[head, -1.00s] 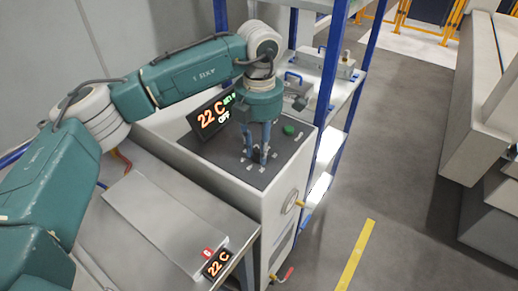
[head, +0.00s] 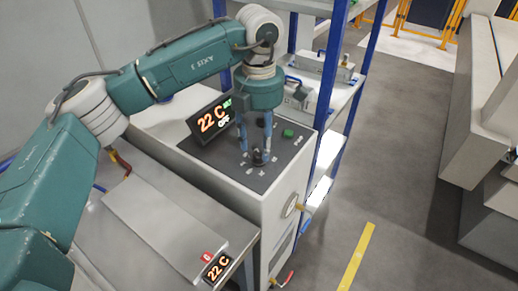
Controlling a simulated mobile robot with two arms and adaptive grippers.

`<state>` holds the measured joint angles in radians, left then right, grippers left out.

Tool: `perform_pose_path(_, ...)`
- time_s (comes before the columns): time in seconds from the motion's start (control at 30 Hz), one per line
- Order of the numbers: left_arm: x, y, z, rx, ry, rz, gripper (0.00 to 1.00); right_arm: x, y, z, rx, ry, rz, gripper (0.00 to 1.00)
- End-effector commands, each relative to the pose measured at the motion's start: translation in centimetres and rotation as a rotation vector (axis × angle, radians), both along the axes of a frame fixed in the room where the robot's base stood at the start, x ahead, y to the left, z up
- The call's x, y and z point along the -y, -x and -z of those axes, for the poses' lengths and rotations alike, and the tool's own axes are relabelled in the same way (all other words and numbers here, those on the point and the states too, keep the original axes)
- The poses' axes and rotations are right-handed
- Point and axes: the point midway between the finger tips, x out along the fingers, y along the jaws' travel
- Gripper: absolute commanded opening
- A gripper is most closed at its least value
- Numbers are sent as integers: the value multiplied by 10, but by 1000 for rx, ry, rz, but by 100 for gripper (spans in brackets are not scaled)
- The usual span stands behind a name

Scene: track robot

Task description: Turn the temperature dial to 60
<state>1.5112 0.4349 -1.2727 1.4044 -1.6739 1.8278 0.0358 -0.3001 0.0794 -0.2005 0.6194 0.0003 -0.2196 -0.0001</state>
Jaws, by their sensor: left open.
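The temperature dial (head: 260,158) is a small dark knob on the dark top panel (head: 222,160) of the grey cabinet, with small white labels around it. My left gripper (head: 256,151) points down just above the dial, open, with its two blue fingers apart. Whether a fingertip touches the dial I cannot tell. The black display (head: 211,119) behind the dial reads 22 C in orange, with a green line partly hidden by my gripper and OFF in white. My right gripper is not in view.
A green button (head: 288,133) sits on the panel right of my gripper. A small display (head: 217,267) reading 22 C is on the bench in front. A blue-framed shelf (head: 343,97) stands close behind the cabinet.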

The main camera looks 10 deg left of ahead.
Motion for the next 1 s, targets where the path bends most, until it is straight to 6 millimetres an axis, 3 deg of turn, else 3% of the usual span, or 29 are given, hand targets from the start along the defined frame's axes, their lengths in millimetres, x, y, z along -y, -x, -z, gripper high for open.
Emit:
perform_pose_path(0.2,0,-1,-50,6,1,-1,44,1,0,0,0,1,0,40)
perform_pose_path(0.4,0,-1,-79,4,1,-1,44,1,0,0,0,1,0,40)
perform_pose_path(0.6,0,0,-88,3,2,0,44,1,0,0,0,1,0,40)
perform_pose_path(1.0,0,0,-88,3,0,0,44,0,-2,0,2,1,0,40)
